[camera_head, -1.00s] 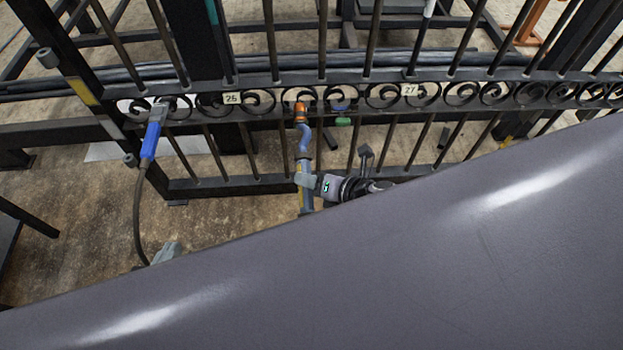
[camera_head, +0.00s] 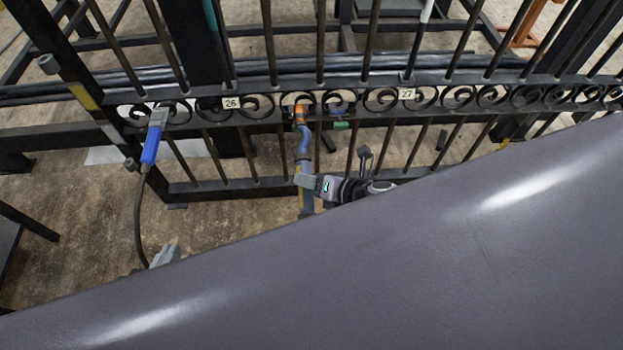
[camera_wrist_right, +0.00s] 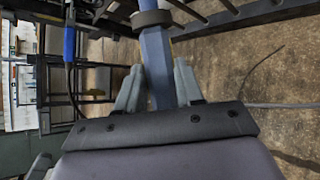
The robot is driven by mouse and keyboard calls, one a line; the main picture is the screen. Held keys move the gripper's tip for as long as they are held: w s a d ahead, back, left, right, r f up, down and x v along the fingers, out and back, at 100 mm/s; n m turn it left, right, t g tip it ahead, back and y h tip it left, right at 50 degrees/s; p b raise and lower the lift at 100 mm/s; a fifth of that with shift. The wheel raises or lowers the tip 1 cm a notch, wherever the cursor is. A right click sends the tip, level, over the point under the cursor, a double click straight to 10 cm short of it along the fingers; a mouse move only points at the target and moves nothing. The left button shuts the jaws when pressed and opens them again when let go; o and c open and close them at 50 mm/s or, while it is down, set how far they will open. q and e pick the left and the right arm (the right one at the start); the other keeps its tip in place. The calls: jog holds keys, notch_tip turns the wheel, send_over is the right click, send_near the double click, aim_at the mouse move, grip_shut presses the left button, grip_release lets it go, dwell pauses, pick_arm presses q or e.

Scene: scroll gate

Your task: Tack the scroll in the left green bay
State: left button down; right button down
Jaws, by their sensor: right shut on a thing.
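The dark metal gate has a row of curled scrolls (camera_head: 460,97) between its two middle rails. A torch with an orange nozzle (camera_head: 299,114) and a blue-grey neck (camera_head: 303,146) reaches up to the scroll row between the 26 tag (camera_head: 231,103) and the 27 tag (camera_head: 407,94); I cannot tell if it touches. My right gripper (camera_head: 304,182) is shut on the torch; the right wrist view shows its blue body (camera_wrist_right: 156,75) between the fingers (camera_wrist_right: 158,88). A small green piece (camera_head: 341,125) is just right of the nozzle. My left gripper (camera_head: 166,254) is partly hidden at lower left.
A blue-handled clamp (camera_head: 152,144) sits at the gate's left end, with a dark cable (camera_head: 139,215) hanging from it. A large grey surface (camera_head: 350,265) fills the lower right of the head view and hides much. Bare floor (camera_head: 80,215) shows at left.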

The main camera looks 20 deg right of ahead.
jog(key=shift+w+r, duration=0.2)
jog(key=shift+w+d+r+p, duration=0.1)
jog(key=shift+w+r+p, duration=0.05)
jog(key=shift+w+p, duration=0.25)
jog(key=shift+w, duration=0.1)
dwell(0.5)
dwell(0.5)
